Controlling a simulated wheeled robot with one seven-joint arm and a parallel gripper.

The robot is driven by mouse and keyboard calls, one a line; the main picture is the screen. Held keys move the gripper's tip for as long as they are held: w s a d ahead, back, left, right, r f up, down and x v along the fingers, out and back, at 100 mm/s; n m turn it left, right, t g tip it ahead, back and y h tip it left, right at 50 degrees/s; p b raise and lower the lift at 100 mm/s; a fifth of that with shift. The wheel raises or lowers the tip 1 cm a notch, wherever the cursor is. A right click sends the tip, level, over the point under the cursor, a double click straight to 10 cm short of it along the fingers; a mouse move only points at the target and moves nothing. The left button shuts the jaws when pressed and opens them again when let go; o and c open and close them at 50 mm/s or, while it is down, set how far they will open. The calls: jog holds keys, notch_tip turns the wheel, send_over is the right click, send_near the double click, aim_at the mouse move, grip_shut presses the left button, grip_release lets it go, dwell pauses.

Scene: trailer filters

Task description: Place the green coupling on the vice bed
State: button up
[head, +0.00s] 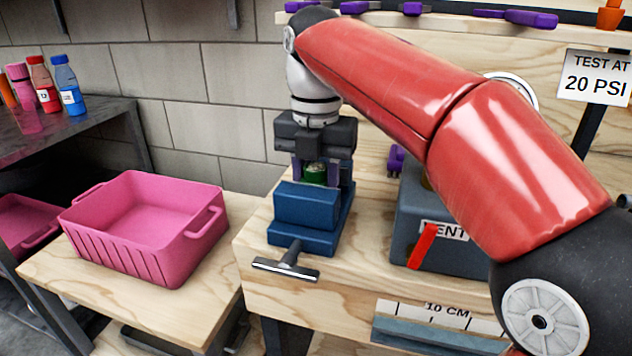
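The green coupling (315,173) shows between the fingers of my gripper (317,176), at the blue vice. The blue vice (305,205) stands at the left end of the wooden bench, its T-handle (287,264) toward the front edge. My gripper points down and its fingers are on both sides of the coupling, seemingly closed on it. The vice bed and the coupling's lower part are hidden behind the front jaw, so I cannot tell whether the coupling touches the bed.
An empty pink crate (140,225) stands on a lower wooden table to the left. A grey box (445,235) with a red lever (422,246) is right of the vice. Bottles (68,85) stand on a dark shelf at far left. My red arm spans the upper right.

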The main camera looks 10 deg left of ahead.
aim_at(316, 166)
jog(key=shift+f, duration=0.15)
jog(key=o, duration=1.1)
jog(key=shift+c, duration=0.2)
jog(key=shift+r+p, duration=0.55)
jog(key=shift+r, duration=3.4)
